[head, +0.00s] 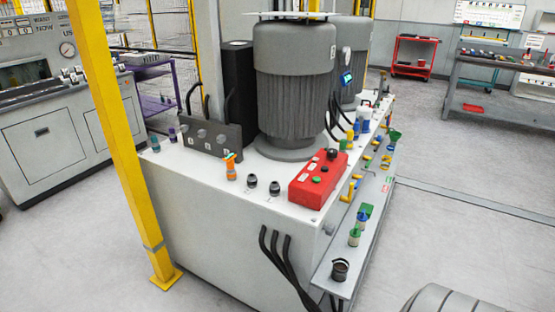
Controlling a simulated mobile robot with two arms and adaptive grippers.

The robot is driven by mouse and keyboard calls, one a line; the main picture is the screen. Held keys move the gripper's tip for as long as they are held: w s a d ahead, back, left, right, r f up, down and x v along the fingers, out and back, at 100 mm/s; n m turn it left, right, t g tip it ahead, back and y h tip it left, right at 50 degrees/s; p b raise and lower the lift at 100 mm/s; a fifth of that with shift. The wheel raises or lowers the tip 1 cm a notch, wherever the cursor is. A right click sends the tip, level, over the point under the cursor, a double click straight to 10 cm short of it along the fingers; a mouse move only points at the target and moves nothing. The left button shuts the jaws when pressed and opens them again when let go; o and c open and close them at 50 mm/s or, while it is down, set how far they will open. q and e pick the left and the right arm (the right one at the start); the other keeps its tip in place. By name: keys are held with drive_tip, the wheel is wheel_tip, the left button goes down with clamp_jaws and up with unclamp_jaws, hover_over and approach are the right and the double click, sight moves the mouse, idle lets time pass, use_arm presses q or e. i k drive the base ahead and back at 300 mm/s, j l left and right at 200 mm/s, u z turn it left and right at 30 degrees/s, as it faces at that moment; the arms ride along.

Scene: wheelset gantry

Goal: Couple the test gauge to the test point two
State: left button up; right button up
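A white power unit cabinet (215,195) stands in the middle with a large grey motor (290,95) on top. A small device with a blue lit screen (347,77) shows beside the second motor behind; it may be the test gauge, but I cannot tell. Two small dark fittings (251,181) (274,188) stand upright on the cabinet top, with an orange and green fitting (230,166) to their left. Which fitting is test point two cannot be read. Neither of my grippers shows in the head view.
A red box with buttons (318,180) sits near the cabinet's front right corner. A side ledge (350,255) carries several coloured valves and a dark cup (340,270). A yellow post (115,140) stands at left. Black hoses (280,260) hang in front. Floor at right is largely clear.

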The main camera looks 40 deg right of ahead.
sight(229, 158)
drive_tip(key=z, duration=1.1)
drive_tip(key=i+l, duration=0.85)
drive_tip(key=i, duration=0.15)
drive_tip(key=u, duration=1.5)
